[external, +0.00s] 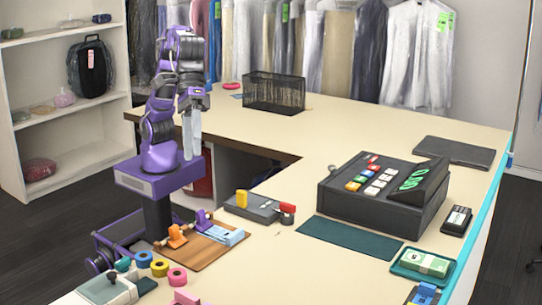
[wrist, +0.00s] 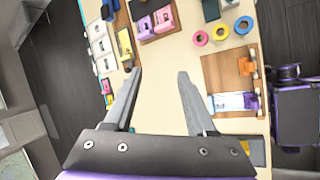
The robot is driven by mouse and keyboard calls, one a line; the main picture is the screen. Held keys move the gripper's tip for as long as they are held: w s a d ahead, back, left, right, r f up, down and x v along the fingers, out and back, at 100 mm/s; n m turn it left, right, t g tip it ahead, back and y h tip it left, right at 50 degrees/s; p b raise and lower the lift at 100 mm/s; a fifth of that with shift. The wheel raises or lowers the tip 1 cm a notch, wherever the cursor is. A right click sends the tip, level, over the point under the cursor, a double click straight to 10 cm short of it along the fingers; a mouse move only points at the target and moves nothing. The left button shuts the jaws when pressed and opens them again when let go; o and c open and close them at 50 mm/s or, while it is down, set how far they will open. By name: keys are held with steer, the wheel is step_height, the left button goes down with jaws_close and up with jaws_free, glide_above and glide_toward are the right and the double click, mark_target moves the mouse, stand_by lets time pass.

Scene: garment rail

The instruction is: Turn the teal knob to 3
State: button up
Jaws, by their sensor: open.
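I cannot make out a teal knob or a 3 marking in either view. My gripper (external: 191,152) hangs with its fingers pointing down near the left side of the counter in the external view. In the wrist view my gripper (wrist: 159,72) is open, with its two grey fingers apart and nothing between them. A dark grey device (external: 258,208) with a yellow block and a red part stands on the counter at the centre. A pale grey device (external: 103,288) with a dark handle stands at the front left.
A wooden board (external: 208,255) with orange and purple holders lies near the front, beside several coloured rings (external: 160,268). A mesh basket (external: 274,93) is behind.

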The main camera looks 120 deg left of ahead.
steer(key=shift+o, duration=1.1)
steer(key=shift+r, duration=0.25)
steer(key=shift+o, duration=0.7)
step_height(320, 180, up, 5)
steer(key=shift+f, duration=0.1)
steer(key=s+d+f+m+t+y+b, duration=0.1)
steer(key=s+d+f+m+y, duration=0.25)
steer(key=s+d+f, duration=0.35)
steer(key=s+d+f+m+t+y, duration=0.2)
steer(key=s+d+f+m, duration=0.2)
steer(key=d+f, duration=0.3)
steer(key=s+d+r+m+t, duration=0.3)
steer(key=s+r+m+t, duration=0.3)
steer(key=s+r, duration=0.95)
glide_toward(122, 259)
steer(key=shift+n+h, duration=0.25)
steer(key=shift+h, duration=0.1)
steer(key=x, duration=0.8)
steer(key=shift+w+a+f, duration=0.15)
steer(key=shift+w+a, duration=0.05)
steer(key=shift+w, duration=0.1)
